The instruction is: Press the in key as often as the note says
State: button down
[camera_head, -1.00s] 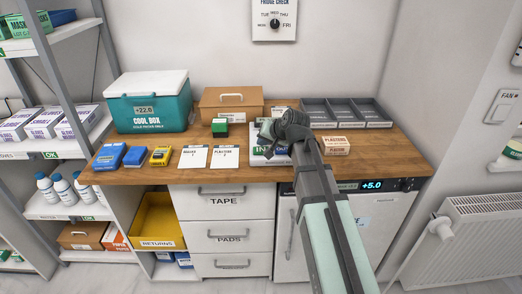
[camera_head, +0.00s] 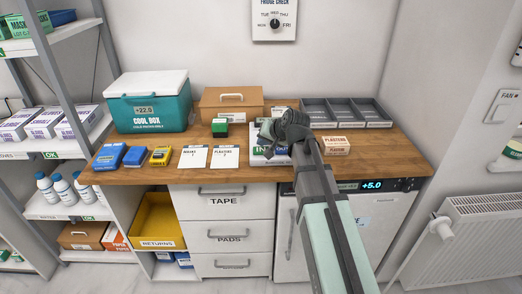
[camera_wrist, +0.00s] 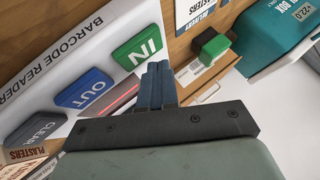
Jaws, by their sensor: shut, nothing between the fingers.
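The white barcode reader (camera_wrist: 78,52) has a green IN key (camera_wrist: 138,45), a blue OUT key (camera_wrist: 85,88) and a dark CLEAR key (camera_wrist: 38,132). In the head view the reader (camera_head: 256,160) is partly hidden behind my arm. My gripper (camera_wrist: 157,70) is shut and empty, its tips close to the IN key's edge; I cannot tell whether they touch it. Two white cards lie left of the reader, a masks card (camera_head: 194,157) and a plasters card (camera_head: 227,157); their small print is unreadable here.
A green-topped block (camera_head: 220,128) stands behind the cards, near the teal cool box (camera_head: 148,108) and a brown case (camera_head: 231,103). Grey trays (camera_head: 345,113) and plasters boxes (camera_head: 335,146) are to the right. Blue and yellow devices (camera_head: 160,156) lie at the left front.

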aim_at(263, 150)
jog(key=shift+f, duration=0.15)
jog(key=shift+f, duration=0.3)
jog(key=shift+f, duration=0.5)
dwell(1.1)
jog(key=shift+r, duration=0.1)
dwell(0.4)
jog(key=shift+r, duration=0.85)
jog(key=shift+r, duration=0.15)
jog(key=shift+r, duration=2.35)
